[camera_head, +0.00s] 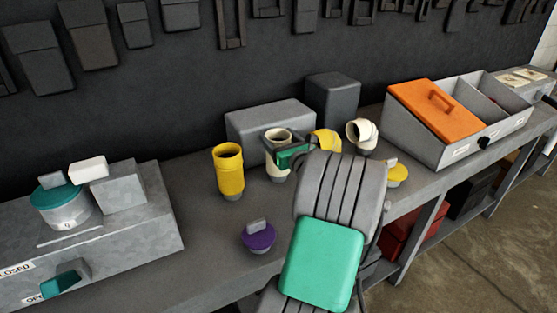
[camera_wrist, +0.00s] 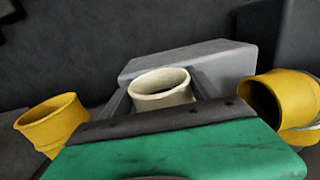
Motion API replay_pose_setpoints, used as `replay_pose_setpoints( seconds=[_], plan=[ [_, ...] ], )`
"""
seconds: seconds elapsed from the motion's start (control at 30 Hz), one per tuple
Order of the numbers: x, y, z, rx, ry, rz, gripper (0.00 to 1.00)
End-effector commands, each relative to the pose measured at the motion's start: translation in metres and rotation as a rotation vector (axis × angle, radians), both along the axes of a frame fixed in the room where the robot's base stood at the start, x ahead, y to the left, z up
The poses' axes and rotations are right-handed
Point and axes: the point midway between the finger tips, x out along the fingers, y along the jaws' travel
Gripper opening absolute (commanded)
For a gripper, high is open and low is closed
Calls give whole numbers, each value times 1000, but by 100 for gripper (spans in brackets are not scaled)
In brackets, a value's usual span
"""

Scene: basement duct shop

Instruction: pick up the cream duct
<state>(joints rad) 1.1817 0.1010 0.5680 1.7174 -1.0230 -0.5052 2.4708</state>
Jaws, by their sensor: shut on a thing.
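The cream duct (camera_head: 278,143) is a short, upright, open-topped tube standing among the other ducts on the grey bench. It also shows in the wrist view (camera_wrist: 161,98), its round mouth facing up. My gripper (camera_head: 281,154) is shut on it, with dark fingers at its sides. The green gripper body hides its lower part in the wrist view. I cannot tell whether its base touches the bench. A second cream piece, a bent elbow (camera_head: 364,136), lies to the right.
A yellow straight duct (camera_head: 230,172) stands close on the left, and a yellow elbow (camera_head: 327,140) is close on the right. A grey block (camera_head: 262,120) is behind. A purple-lidded item (camera_head: 258,238) lies in front. An orange-lidded bin (camera_head: 437,108) stands to the right.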

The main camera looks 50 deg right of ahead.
Motion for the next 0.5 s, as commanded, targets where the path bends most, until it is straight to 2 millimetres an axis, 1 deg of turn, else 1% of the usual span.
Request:
replay_pose_setpoints(
  seconds=[0.03, 0.2, 0.5],
  plan=[
    [0, 0, 0, 0, 0, 0, 15],
    [0, 0, 0, 0, 0, 0, 1],
    [0, 0, 2, -2, -2, 0, 0]
  ],
)
